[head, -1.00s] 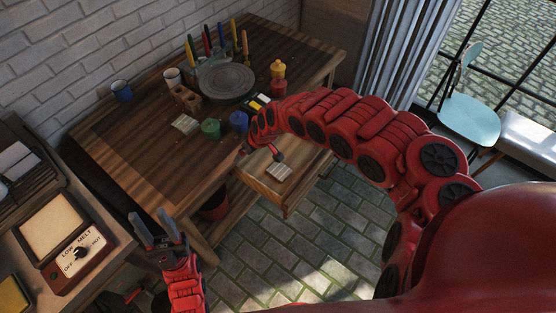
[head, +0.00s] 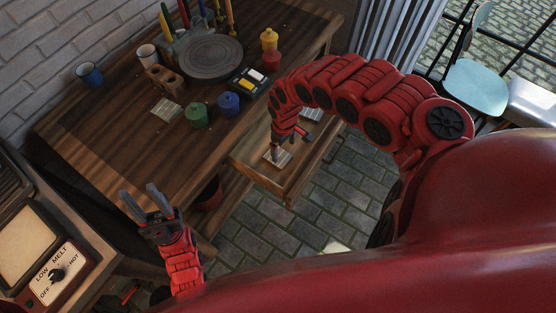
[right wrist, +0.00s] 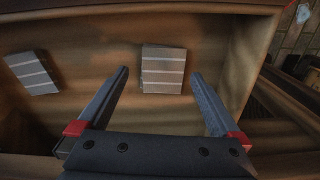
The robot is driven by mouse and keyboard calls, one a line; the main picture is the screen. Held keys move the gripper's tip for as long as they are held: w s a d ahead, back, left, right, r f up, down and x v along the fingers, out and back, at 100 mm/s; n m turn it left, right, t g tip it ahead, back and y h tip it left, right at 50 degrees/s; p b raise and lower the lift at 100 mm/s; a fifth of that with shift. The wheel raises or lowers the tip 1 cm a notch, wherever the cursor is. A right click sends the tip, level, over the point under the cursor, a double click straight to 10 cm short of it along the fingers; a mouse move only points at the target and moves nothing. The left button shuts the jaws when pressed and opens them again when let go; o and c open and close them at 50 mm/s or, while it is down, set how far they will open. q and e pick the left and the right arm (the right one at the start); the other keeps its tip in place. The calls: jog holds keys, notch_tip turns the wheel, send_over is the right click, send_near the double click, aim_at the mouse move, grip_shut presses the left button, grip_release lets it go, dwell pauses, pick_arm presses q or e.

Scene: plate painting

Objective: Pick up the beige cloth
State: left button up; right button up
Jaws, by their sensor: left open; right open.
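A small pale beige cloth with light stripes (head: 284,159) lies flat in the open drawer, and it also shows in the right wrist view (right wrist: 163,69). My right gripper (right wrist: 160,75) is open above it, pointing down into the drawer. In the right wrist view the cloth lies between and just beyond the two fingertips, with nothing held. A second, similar striped cloth (head: 312,114) lies further along the drawer, at left in the right wrist view (right wrist: 32,72). A third pale striped cloth (head: 166,110) lies on the table. My left gripper (head: 139,192) is open and empty beside the table.
The wooden drawer's walls (right wrist: 240,60) stand close around my right gripper. On the table (head: 110,145) are green (head: 197,115) and blue (head: 229,103) pots, a paint box (head: 249,82) and a round grey wheel (head: 211,56). A melting unit (head: 55,272) stands at lower left.

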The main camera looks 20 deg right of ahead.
jog(key=shift+s+a+f, duration=0.1)
jog(key=shift+s+f, duration=0.1)
jog(key=shift+f, duration=0.25)
jog(key=f, duration=0.2)
jog(key=f+b, duration=0.1)
jog(key=shift+w+a+f, duration=0.15)
jog(key=shift+a+f, duration=0.1)
jog(key=shift+f, duration=0.15)
jog(key=shift+d+f, duration=0.15)
jog(key=shift+f, duration=0.35)
jog(key=c, duration=1.1)
